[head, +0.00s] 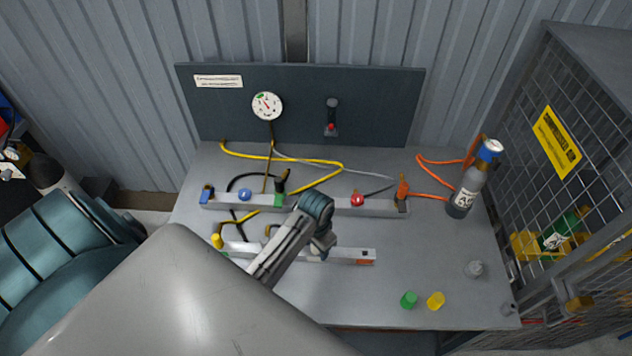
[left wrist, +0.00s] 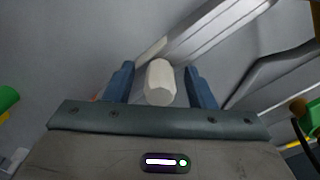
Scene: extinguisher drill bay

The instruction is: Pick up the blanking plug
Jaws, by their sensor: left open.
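A pale, whitish faceted plug, which looks like the blanking plug (left wrist: 160,82), shows in the left wrist view. It is between the two blue fingers of my left gripper (left wrist: 159,86), with a gap visible on either side. My left gripper also shows in the head view (head: 322,246), over the front rail (head: 350,254) on the bench. The gripper is open. In the head view the arm and gripper hide the plug. I cannot tell whether the plug sits in the rail or on the bench. My right gripper is not in view.
A rear rail (head: 330,205) carries coloured fittings, with yellow and orange hoses behind it. Green (head: 409,300) and yellow (head: 436,300) caps stand front right, near a grey knob-like piece (head: 474,269). A grey cylinder (head: 464,190) stands at right beside a mesh cage (head: 570,150).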

